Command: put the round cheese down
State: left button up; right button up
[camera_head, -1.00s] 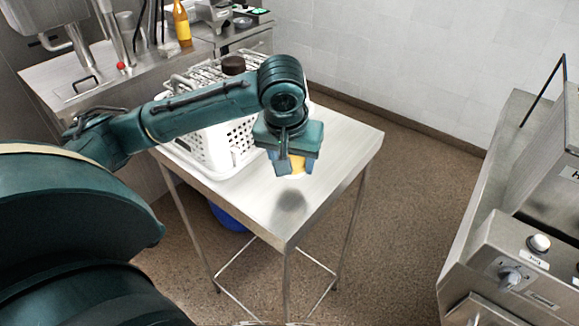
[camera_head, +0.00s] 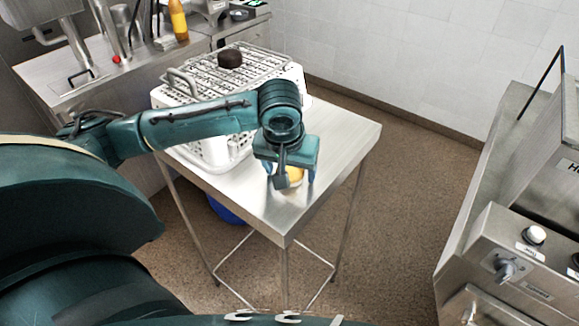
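The round cheese (camera_head: 295,175) is yellow and sits at the surface of the metal table (camera_head: 340,139), near its front corner. My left gripper (camera_head: 290,174) points down over it, with one blue finger on each side. The fingers look spread wider than the cheese, with a small gap at the right one. The gripper's body and a dark link hide the cheese's top and left part. My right gripper is not in view.
A white perforated basket (camera_head: 208,150) with a wire rack (camera_head: 255,62) and a dark round item (camera_head: 230,58) stands behind my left arm. The table is bare to the right. A steel appliance (camera_head: 505,262) stands far right.

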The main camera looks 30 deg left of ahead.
pick_arm(q)
jog(key=a+v, duration=0.1)
jog(key=v, duration=1.1)
jog(key=shift+d+r, duration=0.25)
jog(key=shift+d, duration=0.2)
jog(key=shift+s+f, duration=0.1)
